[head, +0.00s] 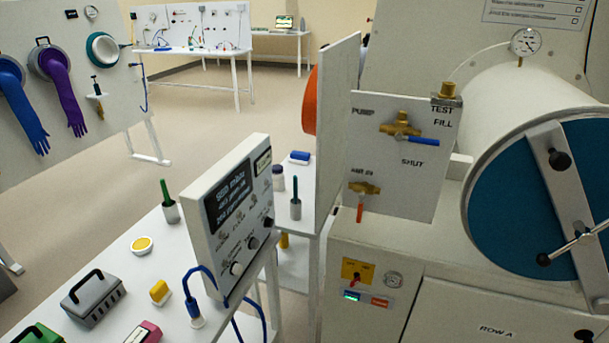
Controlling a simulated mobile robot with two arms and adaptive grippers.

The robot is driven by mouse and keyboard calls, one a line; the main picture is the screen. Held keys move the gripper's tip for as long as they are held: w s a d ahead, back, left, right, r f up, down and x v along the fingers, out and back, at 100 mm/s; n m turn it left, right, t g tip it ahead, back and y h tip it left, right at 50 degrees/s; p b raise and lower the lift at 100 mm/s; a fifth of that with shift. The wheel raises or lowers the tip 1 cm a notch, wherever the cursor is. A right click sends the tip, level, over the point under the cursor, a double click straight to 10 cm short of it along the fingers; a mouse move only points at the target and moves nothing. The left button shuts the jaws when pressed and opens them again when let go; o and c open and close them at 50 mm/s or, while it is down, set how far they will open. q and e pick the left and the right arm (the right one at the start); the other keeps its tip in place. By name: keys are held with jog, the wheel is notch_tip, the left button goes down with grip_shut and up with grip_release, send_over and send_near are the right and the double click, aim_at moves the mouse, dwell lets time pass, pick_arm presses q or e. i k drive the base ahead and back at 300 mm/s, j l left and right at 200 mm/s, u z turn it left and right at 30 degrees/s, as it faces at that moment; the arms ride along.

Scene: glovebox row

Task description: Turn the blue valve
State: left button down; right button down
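The blue valve is a brass body with a blue lever (418,141) on the upright white panel (420,185) right of centre in the head view. Its blue lever lies almost level and points right. The label PUMP is to its left, and SHUT is below it. A second brass valve with a red lever (360,212) sits lower left on the same panel, its lever pointing down. Neither of my grippers shows in the head view.
A large cylinder with a blue door (530,220) stands to the right. A white divider (337,120) rises left of the panel. A white table (190,255) with a control box (232,205) and small tools is at lower left. Open floor (200,125) lies behind.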

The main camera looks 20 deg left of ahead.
aim_at(398, 137)
jog(key=l+u, duration=0.25)
jog(key=u, duration=0.15)
jog(key=l+u, duration=0.5)
jog(key=u, duration=0.25)
jog(key=k+l+u, duration=0.15)
jog(key=u, duration=0.2)
jog(key=z, duration=2)
